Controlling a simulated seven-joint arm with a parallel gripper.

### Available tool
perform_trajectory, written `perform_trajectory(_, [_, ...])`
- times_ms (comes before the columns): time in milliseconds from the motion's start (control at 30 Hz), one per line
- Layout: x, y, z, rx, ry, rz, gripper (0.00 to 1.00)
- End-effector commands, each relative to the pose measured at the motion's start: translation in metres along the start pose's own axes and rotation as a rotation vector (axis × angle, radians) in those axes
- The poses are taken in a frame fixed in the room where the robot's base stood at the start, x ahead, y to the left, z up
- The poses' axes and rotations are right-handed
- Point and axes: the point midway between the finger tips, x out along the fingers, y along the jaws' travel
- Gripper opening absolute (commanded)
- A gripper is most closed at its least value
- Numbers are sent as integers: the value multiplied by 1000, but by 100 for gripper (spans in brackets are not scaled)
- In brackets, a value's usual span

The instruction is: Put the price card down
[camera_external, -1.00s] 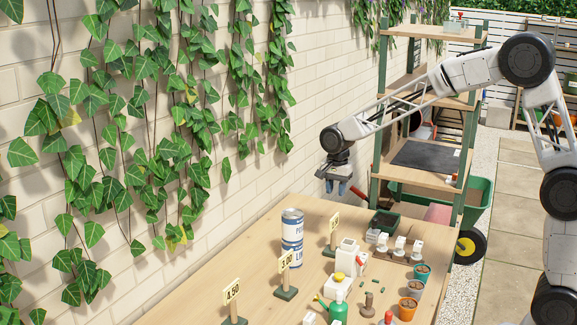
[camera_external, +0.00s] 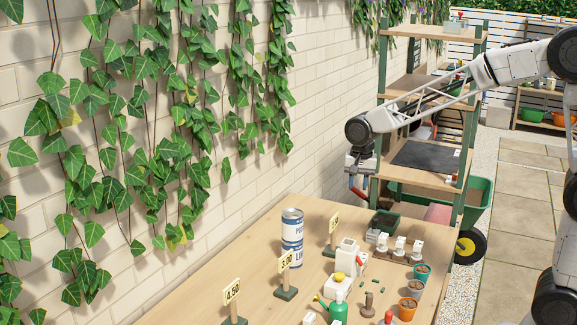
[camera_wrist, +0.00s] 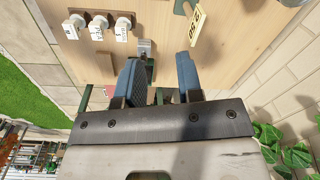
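Three price cards stand upright on dark green bases on the wooden table (camera_external: 215,268): the 4.50 card (camera_external: 232,292), the 3.00 card (camera_external: 286,262) and a third card (camera_external: 334,222) near the far end. The third card's number is too small to read. One card also shows in the wrist view (camera_wrist: 197,25), beyond the right finger. My gripper (camera_external: 357,190) is raised near the table's far end, apart from all three cards. In the wrist view its blue fingers (camera_wrist: 158,78) are spread, with no card between them.
A blue and white can (camera_external: 292,238) stands between the cards. White labelled pieces (camera_external: 399,245), small pots (camera_external: 422,272), a green spray bottle (camera_external: 338,307) and a dark tray (camera_external: 384,222) crowd the right side. A shelf rack (camera_external: 425,180) stands behind. The table's left side is mostly clear.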

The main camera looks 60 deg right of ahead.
Motion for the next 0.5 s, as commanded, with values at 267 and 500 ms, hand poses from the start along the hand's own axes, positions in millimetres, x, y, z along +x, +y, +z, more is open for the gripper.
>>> perform_trajectory(267, [-32,57,44,-224,19,-32,34])
perform_trajectory(500, [-50,107,78,-415,38,-54,34])
